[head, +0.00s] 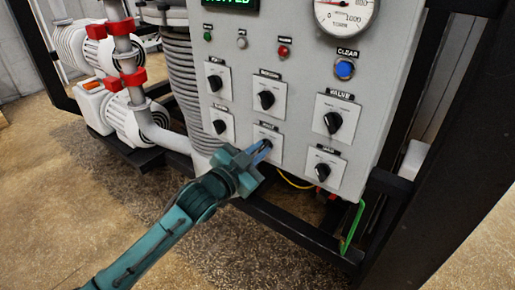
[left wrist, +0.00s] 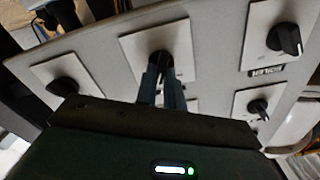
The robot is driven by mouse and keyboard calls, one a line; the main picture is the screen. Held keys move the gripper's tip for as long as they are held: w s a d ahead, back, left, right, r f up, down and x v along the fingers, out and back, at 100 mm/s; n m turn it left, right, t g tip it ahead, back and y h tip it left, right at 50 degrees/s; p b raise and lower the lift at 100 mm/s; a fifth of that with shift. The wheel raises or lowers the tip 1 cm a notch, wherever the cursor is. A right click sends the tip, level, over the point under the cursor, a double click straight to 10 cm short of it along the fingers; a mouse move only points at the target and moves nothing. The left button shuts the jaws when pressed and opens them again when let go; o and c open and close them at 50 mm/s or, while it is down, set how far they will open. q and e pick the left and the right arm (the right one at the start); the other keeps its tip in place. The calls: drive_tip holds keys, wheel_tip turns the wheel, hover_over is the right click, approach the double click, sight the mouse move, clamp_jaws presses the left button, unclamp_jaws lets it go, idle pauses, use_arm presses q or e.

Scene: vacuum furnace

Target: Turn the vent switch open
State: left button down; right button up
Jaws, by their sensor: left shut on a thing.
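My left gripper (head: 262,152) reaches up to the grey control panel from the lower left. Its blue fingers are shut on a black rotary knob (head: 269,144) on a white plate, the middle one of the lower row. The small label above this plate is too blurred to read for certain, so I cannot confirm that it is the vent switch. In the left wrist view the fingers (left wrist: 165,82) close around the same knob (left wrist: 163,60), whose lower part they hide. The knob's exact pointing direction is hard to tell. My right gripper is not in view.
A blue clear button (head: 344,69) and a pressure gauge (head: 346,12) are higher. A black frame bar (head: 290,228) runs below the panel.

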use_arm(q)
drive_tip(key=shift+m, duration=0.4)
drive_tip(key=c, duration=1.5)
unclamp_jaws()
drive_tip(key=b+v, duration=0.1)
drive_tip(key=v, duration=1.2)
drive_tip(key=s+a+f+n+g+y, duration=0.2)
drive_tip(key=s+f+n, duration=0.3)
drive_tip(key=s+f, duration=0.3)
drive_tip(key=s+a+f+n+g+y+p, duration=0.1)
drive_tip(key=s+a+f+n+y, duration=0.3)
drive_tip(key=f, duration=1.2)
drive_tip(key=s+n+g+y, duration=0.1)
drive_tip(key=s, duration=0.3)
drive_tip(key=shift+s+a, duration=0.3)
drive_tip(key=shift+s, duration=0.05)
